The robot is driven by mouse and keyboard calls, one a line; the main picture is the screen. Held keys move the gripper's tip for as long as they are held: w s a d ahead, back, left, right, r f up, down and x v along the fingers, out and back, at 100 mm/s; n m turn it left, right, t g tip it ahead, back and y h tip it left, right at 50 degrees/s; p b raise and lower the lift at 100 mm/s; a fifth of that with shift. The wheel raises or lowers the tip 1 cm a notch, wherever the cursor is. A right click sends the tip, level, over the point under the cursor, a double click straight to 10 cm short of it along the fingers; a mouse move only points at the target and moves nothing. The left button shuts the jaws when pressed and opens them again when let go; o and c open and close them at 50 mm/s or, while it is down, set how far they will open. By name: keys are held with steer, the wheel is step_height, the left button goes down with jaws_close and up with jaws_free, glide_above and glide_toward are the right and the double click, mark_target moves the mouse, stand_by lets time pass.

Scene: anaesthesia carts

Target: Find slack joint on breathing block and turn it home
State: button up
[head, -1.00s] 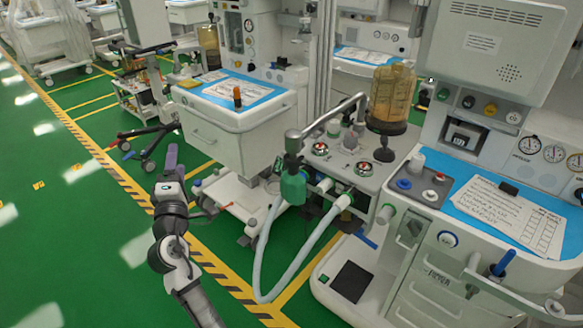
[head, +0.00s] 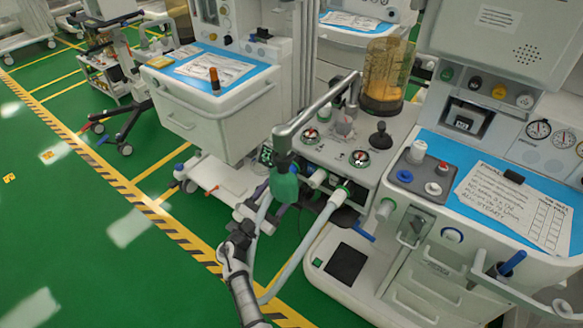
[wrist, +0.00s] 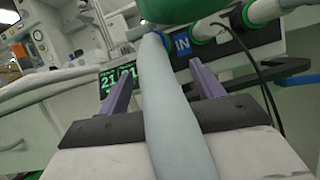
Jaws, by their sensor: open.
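The breathing block (head: 372,136) is a pale grey unit with dials, knobs and an amber canister (head: 384,78). On its front are pale hose joints, one with a green ring (head: 340,193). I cannot tell which joint is slack. My gripper (head: 268,206) is open among the hoses below the block. In the wrist view its purple fingers (wrist: 160,82) are apart, and a pale hose (wrist: 168,110) crosses in front of the palm.
A green bag (head: 285,186) hangs from a bent metal arm (head: 318,105) just above my gripper. Another hose (head: 303,250) loops to its right. A lit display (wrist: 118,76) lies beyond the fingers. A white cart (head: 215,125) stands behind left. Green floor at left is clear.

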mark_target(292, 171)
steer(key=p+x, duration=0.1)
steer(key=x, duration=0.7)
steer(key=shift+w+r+p, duration=0.1)
steer(key=shift+w+p, duration=0.05)
steer(key=shift+p, duration=0.2)
steer(key=c, duration=1)
